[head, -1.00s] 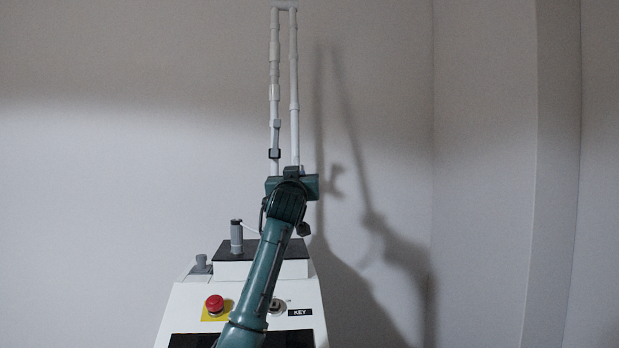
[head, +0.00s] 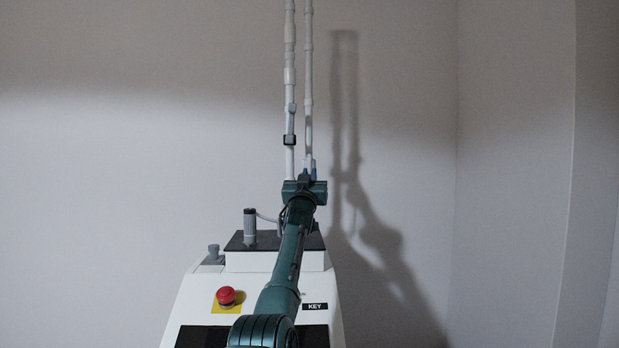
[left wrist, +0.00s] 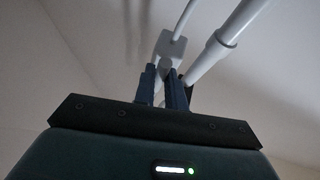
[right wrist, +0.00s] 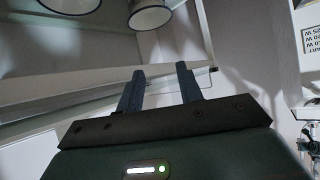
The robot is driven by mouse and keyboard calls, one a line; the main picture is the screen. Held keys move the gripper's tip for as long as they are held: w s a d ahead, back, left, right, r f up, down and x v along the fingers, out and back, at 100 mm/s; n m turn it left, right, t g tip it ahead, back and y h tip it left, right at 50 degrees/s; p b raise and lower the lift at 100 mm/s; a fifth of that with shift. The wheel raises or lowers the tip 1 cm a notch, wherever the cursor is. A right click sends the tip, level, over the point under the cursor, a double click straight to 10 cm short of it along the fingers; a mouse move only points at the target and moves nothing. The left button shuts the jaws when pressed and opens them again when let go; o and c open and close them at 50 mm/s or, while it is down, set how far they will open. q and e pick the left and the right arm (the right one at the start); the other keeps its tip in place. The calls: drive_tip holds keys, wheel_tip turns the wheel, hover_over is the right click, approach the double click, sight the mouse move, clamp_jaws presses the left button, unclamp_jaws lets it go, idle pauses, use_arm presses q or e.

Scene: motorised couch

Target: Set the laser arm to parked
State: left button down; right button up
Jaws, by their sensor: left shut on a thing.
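The laser arm (head: 289,75) is a pair of thin white jointed tubes standing nearly upright above the white laser machine (head: 185,315). Its top runs out of the head view. My left gripper (head: 307,174) is at the lower end of the right-hand tube, above the machine's top. In the left wrist view its fingers (left wrist: 169,78) are shut on a pale block of the laser arm (left wrist: 171,48), and a thicker white tube passes close on the right. My right gripper (right wrist: 160,70) shows only in the right wrist view, fingers apart and empty.
The machine carries a red button (head: 226,295), a KEY label (head: 315,306) and a grey upright cylinder (head: 249,222). A wall stands behind, with a corner at right. The right wrist view shows white cups (right wrist: 150,13) on a shelf and a sign (right wrist: 312,42).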

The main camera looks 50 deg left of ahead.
use_arm(q)
drive_tip(key=shift+w+a+r, duration=0.25)
drive_tip(key=shift+a, duration=0.2)
drive_tip(key=shift+r, duration=0.1)
drive_tip(key=c, duration=1.6)
unclamp_jaws()
drive_tip(key=shift+w+a+f, duration=0.2)
drive_tip(key=shift+f, duration=0.05)
drive_tip(key=shift+o, duration=0.6)
drive_tip(key=shift+d, duration=0.1)
drive_tip(key=shift+f, duration=0.2)
